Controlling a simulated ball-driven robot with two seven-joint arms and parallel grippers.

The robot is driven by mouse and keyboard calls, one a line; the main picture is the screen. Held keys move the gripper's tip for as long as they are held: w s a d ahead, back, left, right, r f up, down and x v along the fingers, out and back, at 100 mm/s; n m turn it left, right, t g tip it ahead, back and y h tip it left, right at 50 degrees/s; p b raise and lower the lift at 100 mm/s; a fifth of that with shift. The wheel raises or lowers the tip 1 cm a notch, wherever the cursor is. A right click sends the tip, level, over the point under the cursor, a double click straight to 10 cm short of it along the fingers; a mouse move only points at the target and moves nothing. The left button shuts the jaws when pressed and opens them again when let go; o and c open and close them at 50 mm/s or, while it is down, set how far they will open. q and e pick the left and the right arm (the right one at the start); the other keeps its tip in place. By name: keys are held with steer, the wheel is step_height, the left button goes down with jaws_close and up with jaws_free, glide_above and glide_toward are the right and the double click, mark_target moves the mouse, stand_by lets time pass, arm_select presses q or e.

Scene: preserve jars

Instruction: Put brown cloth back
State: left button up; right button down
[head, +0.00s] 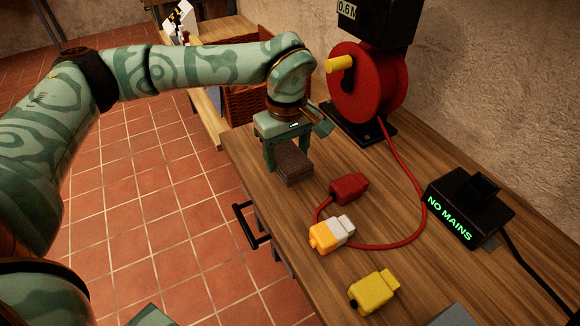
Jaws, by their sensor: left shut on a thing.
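The brown cloth (294,168) is a small, folded, dark block near the left edge of the wooden bench, towards the back. My left gripper (286,157) points down over it and is shut on it, with a finger at either side. The gripper hides part of the cloth's top. I cannot tell whether the cloth touches the bench top or hangs just above it. My right gripper is not in view.
A red cable reel (370,85) stands behind the gripper. A black "NO MAINS" box (465,208) is at right. A wicker basket (245,103) stands beyond.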

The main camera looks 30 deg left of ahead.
mark_target(286, 164)
arm_select(q)
steer(key=shift+w+a+f, duration=0.3)
steer(key=shift+w+f, duration=0.15)
steer(key=shift+f, duration=0.2)
steer(key=f, duration=0.1)
steer(key=f+b, duration=0.1)
steer(key=f, duration=0.1)
steer(key=shift+w+a+f+b, duration=0.2)
steer(key=shift+w+f+b, duration=0.05)
steer(key=shift+b, duration=0.1)
steer(key=shift+c, duration=0.3)
steer(key=shift+r, duration=0.1)
steer(key=o, duration=0.9)
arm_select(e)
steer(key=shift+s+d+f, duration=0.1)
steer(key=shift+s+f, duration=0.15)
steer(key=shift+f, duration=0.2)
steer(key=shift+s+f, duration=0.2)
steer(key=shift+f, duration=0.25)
arm_select(q)
steer(key=shift+o, duration=0.2)
